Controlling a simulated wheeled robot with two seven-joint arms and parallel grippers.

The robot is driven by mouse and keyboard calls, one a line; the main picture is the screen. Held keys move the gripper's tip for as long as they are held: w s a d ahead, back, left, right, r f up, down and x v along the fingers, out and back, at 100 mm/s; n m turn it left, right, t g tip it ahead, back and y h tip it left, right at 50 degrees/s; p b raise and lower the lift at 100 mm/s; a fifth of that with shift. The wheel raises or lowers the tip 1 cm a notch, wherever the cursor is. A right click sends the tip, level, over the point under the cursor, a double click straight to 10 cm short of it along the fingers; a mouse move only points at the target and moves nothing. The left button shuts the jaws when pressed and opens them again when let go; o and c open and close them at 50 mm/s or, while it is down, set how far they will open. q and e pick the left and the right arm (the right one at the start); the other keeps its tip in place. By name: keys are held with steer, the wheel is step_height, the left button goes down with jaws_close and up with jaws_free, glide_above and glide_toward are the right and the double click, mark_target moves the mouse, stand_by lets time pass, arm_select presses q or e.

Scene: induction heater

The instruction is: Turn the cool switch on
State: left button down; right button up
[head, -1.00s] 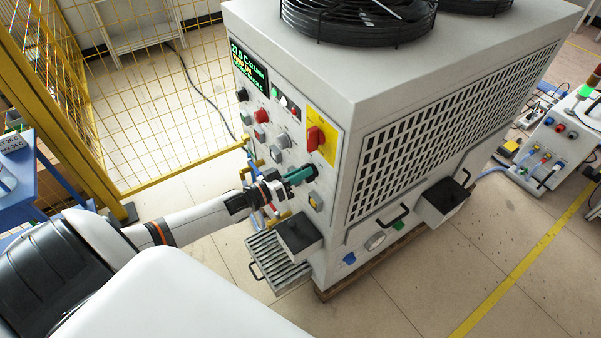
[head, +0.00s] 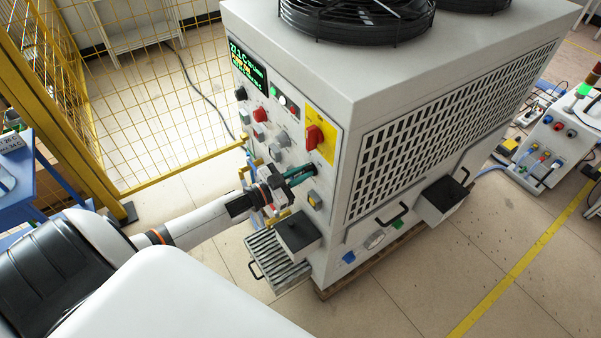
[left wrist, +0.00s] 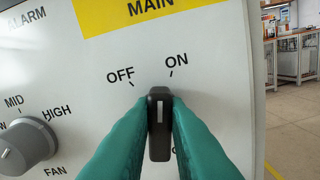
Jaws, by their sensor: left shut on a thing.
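The cool switch (left wrist: 159,140) is a black knob with a white line on the white panel, seen in the left wrist view. OFF and ON are printed above it; the text beside it is mostly covered. Its white line points about straight up in this view, between the two labels and nearer the ON tick. My left gripper (left wrist: 159,125) has its teal fingers shut on the two sides of the knob. In the head view my left gripper (head: 303,173) is at the machine's front panel and hides the knob. My right gripper is not in view.
A red main switch (head: 315,138) on a yellow plate is just above my gripper. A grey fan knob (left wrist: 32,142) is to the left. A black box (head: 297,233) juts out below. A yellow mesh fence (head: 140,100) stands left of the machine.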

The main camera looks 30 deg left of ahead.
arm_select(q)
steer(key=shift+d+m, duration=0.1)
steer(key=shift+m, duration=1.4)
steer(key=c, duration=1.4)
jaws_free()
steer(key=shift+s, duration=0.1)
steer(key=b+v, duration=0.1)
steer(key=v, duration=1.1)
steer(key=shift+b, duration=0.35)
steer(key=shift+f, duration=0.1)
